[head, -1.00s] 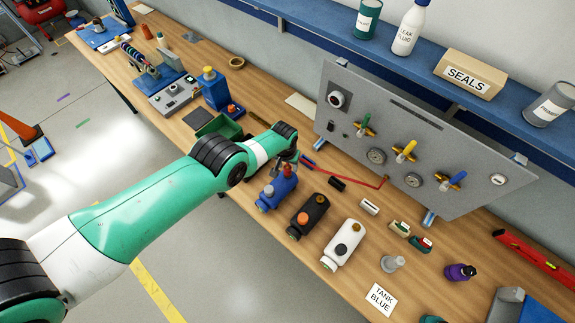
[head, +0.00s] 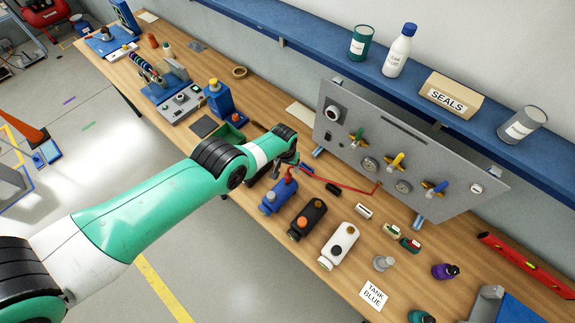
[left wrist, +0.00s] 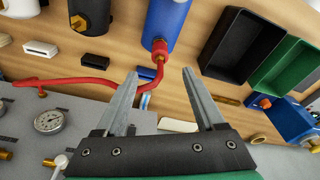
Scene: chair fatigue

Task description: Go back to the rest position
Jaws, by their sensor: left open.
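My left gripper (head: 280,169) is above the bench beside the blue tank (head: 280,194). A red hose (head: 345,186) runs from near that fitting to the grey valve panel (head: 400,150). My right gripper is out of view.
A black tank (head: 307,217) and a white tank (head: 338,246) lie on the wooden bench nearby. A green bin (head: 230,132) stands behind my arm. A blue shelf (head: 330,47) runs along the wall above the panel.

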